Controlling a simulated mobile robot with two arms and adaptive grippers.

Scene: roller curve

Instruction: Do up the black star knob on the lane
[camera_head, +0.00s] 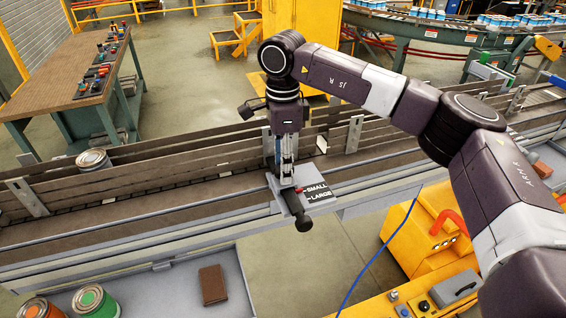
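A grey plate (322,190) marked SMALL and LARGE is fixed at the near edge of the conveyor lane (150,207), with a small red pointer by the word SMALL. A black part with a rounded end (304,224) sticks out over the plate's near edge. It looks like the knob or its handle, but I cannot make out a star shape. My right gripper (287,178) points straight down at the plate's left part, right behind the black part. Its fingers look close together, seen edge-on. Whether they touch or grip anything is unclear. My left gripper is out of view.
An orange can (42,308), a green can (96,302) and a brown block (212,285) are in the grey tray in front. A yellow machine (425,240) stands at right, with a blue cable beside it.

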